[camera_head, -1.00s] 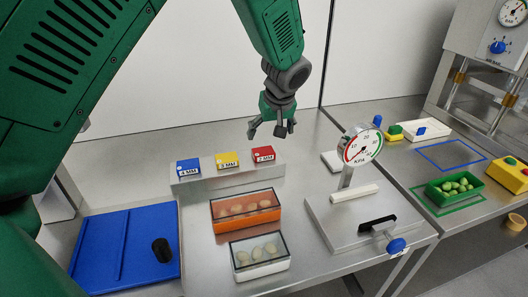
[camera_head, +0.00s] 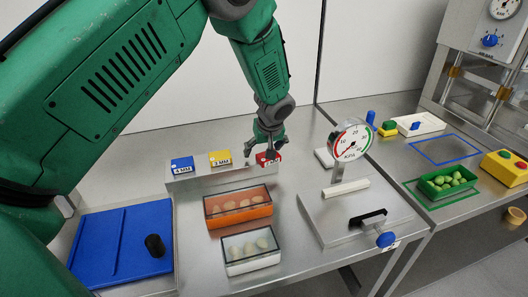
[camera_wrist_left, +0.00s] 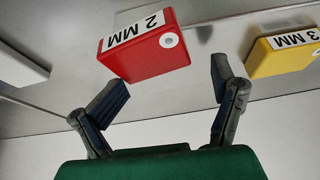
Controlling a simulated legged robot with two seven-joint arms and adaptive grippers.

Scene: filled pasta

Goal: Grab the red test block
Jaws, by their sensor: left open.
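The red test block (camera_head: 268,157), marked 2 MM, sits at the right end of a raised metal step. In the left wrist view the red block (camera_wrist_left: 150,55) lies just beyond and between the spread fingers. My left gripper (camera_head: 265,153) is open around the block's near space, and its fingers partly hide the block in the head view. The left gripper (camera_wrist_left: 165,95) shows nothing between its fingertips in the wrist view. Whether a finger touches the block cannot be told. My right gripper is not in view.
A yellow block (camera_head: 220,158) and a blue block (camera_head: 182,164) stand left on the same step (camera_head: 205,178). An orange box (camera_head: 238,212) and a white box (camera_head: 250,258) of pasta stand in front. A gauge (camera_head: 350,142) stands right; a blue tray (camera_head: 100,245) lies left.

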